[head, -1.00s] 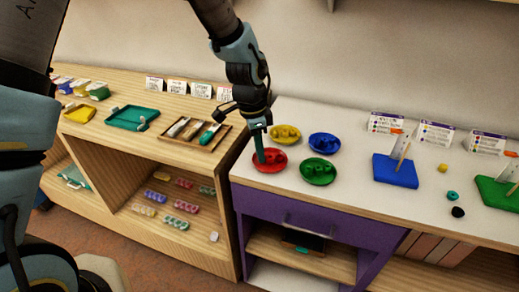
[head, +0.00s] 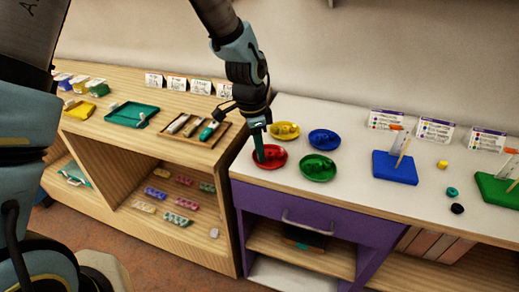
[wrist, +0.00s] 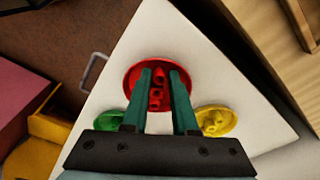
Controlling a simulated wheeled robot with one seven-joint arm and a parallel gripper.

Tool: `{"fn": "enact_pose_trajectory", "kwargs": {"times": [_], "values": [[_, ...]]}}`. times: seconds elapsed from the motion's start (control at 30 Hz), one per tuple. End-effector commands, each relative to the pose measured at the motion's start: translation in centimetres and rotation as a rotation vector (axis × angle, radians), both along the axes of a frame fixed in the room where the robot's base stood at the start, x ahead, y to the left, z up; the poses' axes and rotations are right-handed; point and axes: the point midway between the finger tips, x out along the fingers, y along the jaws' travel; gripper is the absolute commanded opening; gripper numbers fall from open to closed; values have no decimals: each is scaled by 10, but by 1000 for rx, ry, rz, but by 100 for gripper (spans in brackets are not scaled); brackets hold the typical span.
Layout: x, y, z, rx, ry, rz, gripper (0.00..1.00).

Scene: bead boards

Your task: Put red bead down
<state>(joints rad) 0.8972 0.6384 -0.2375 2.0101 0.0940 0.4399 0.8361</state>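Red beads (wrist: 156,98) lie in a round red dish (head: 258,164) on the white counter top; the dish also shows in the wrist view (wrist: 131,79). My gripper (head: 259,158) points down with its green fingertips at the red dish. In the wrist view my gripper's fingers (wrist: 161,76) stand apart, with red beads showing between them. I see no bead clearly squeezed by both fingers. The fingers hide parts of the dish and some beads.
A yellow dish (head: 285,131), a blue dish (head: 324,141) and a green dish (head: 318,169) stand close by. To the right are a blue peg board (head: 395,170), a green board (head: 497,188) and loose beads. A wooden tray (head: 196,130) lies left.

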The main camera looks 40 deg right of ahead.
Motion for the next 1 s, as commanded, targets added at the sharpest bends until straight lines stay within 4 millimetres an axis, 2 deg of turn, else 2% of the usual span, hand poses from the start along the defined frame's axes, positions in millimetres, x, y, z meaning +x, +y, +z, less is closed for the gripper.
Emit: {"fn": "enact_pose_trajectory", "kwargs": {"times": [0.17,0.43,0.6,0.8,1.0], "values": [[3,2,27,-5,-4,2,26],[6,8,84,-4,-4,2,26],[7,11,109,-3,-3,0,26],[7,13,121,0,-1,0,26],[8,14,121,1,-1,3,26]]}}
